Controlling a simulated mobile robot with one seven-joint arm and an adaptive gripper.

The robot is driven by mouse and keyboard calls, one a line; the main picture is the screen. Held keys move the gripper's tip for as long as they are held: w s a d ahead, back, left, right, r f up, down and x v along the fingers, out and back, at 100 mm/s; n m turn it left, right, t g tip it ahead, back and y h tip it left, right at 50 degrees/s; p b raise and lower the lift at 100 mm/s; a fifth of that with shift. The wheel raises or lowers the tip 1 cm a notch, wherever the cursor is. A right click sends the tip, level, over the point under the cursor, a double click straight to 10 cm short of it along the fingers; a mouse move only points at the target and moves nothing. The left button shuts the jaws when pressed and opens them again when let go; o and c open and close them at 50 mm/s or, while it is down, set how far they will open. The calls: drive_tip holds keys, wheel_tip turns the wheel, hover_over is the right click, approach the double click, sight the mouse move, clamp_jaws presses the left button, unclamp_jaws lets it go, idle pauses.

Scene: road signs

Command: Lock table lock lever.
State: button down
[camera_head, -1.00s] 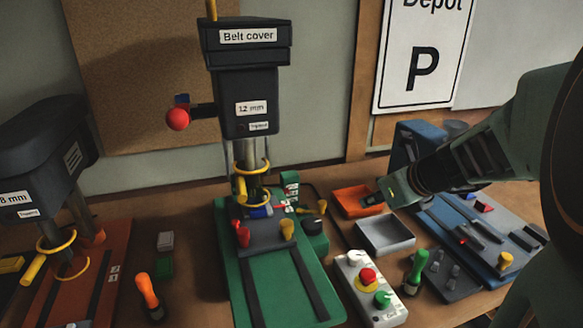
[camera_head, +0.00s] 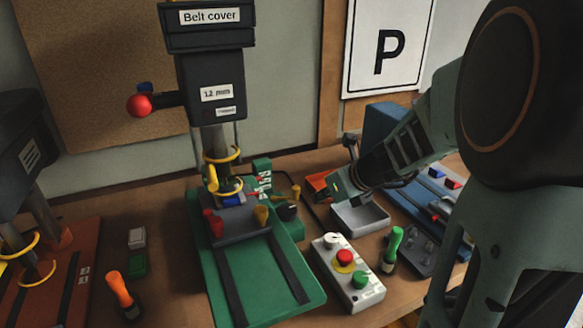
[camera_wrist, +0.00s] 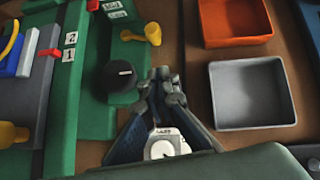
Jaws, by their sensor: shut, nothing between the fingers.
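The green drill press (camera_head: 262,262) stands left of my arm, with a yellow ring and handle (camera_head: 225,184) around its column. A small yellow lever (camera_head: 295,192) sticks out at the right of its base, beside a black round knob (camera_head: 287,211). In the wrist view this yellow lever (camera_wrist: 152,33) lies above the black knob (camera_wrist: 120,77). I cannot tell for certain which part is the table lock lever. My gripper (camera_wrist: 165,78) is shut and empty, just right of the black knob. In the head view my gripper (camera_head: 327,192) hangs by the trays.
An orange tray (camera_wrist: 236,44) and a grey tray (camera_wrist: 284,108) lie right of my gripper. A control box (camera_head: 346,275) with coloured buttons stands in front, beside a green-handled tool (camera_head: 391,248). Another machine on a brown base (camera_head: 75,245) is at the left.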

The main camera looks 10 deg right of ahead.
sight(299, 194)
drive_tip(key=shift+w+a+f, duration=0.4)
drive_tip(key=shift+w+f, duration=0.1)
drive_tip(key=shift+w, duration=0.5)
drive_tip(key=shift+w+a+f, duration=0.4)
drive_tip(key=shift+w+f, duration=0.05)
drive_tip(key=shift+w, duration=0.6)
drive_tip(key=shift+w+a+f, duration=0.4)
drive_tip(key=shift+w+f, duration=0.1)
drive_tip(key=shift+w, duration=0.5)
drive_tip(key=shift+p, duration=0.3)
drive_tip(key=shift+w+d+n+y, duration=0.15)
drive_tip(key=shift+w+n+y, duration=0.1)
drive_tip(key=shift+n+y, duration=0.05)
